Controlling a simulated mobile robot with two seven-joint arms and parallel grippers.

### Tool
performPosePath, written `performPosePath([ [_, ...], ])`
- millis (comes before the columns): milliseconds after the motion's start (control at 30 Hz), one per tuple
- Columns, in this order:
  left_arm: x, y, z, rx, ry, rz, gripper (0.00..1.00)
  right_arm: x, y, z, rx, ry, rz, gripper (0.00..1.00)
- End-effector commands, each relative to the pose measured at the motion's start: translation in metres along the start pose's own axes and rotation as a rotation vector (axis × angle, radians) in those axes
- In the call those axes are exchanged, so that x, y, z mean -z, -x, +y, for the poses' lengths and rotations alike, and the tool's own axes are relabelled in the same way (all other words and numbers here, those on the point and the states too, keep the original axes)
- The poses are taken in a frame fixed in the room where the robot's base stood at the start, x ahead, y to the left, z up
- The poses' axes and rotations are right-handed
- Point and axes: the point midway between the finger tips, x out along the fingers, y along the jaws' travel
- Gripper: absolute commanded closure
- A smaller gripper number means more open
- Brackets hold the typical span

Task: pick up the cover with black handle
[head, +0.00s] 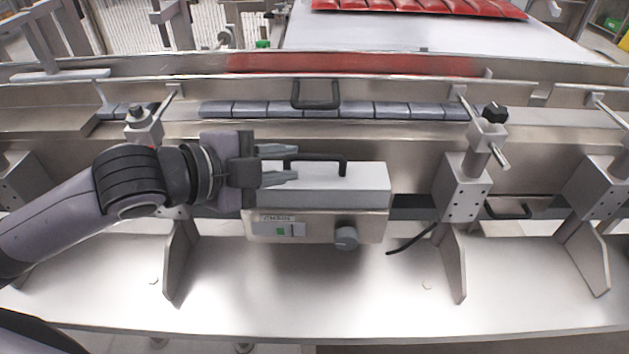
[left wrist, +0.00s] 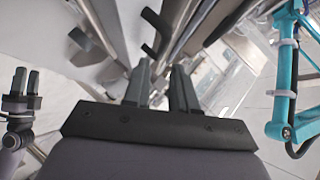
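A light grey cover (head: 365,181) with a black bar handle (head: 335,158) sits on top of a metal control box (head: 320,227) in the middle of the head view. My left gripper (head: 285,164) comes in from the left, level with the cover's left end, and points right towards the handle. A second black handle (head: 316,105) stands on the grey strip behind. My right gripper (left wrist: 27,82) appears only at the left of the left wrist view, its fingers apart and empty.
Metal brackets (head: 465,187) with posts and a black knob flank the box. A steel shelf (head: 330,290) below is mostly clear. A black cable (head: 411,240) hangs right of the box. A teal frame (left wrist: 283,75) stands right in the left wrist view.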

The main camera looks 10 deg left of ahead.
Motion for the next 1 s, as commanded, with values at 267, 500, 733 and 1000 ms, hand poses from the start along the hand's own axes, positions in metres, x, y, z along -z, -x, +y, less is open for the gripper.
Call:
performPosePath([
  [267, 0.001, -0.016, -0.001, 0.0, 0.001, 0.001, 0.74, 0.002, 0.0, -0.001, 0.002, 0.0, 0.003, 0.57],
  [500, 0.001, -0.05, -0.001, 0.0, 0.001, 0.002, 0.74, 0.001, -0.001, 0.0, 0.001, 0.0, 0.005, 0.57],
  [733, 0.001, -0.066, -0.001, 0.0, -0.001, 0.0, 0.74, 0.001, -0.001, 0.001, -0.001, 0.0, 0.005, 0.57],
  [1000, 0.001, -0.066, -0.001, 0.0, -0.002, 0.0, 0.96, 0.001, -0.001, 0.002, -0.002, 0.0, 0.004, 0.57],
])
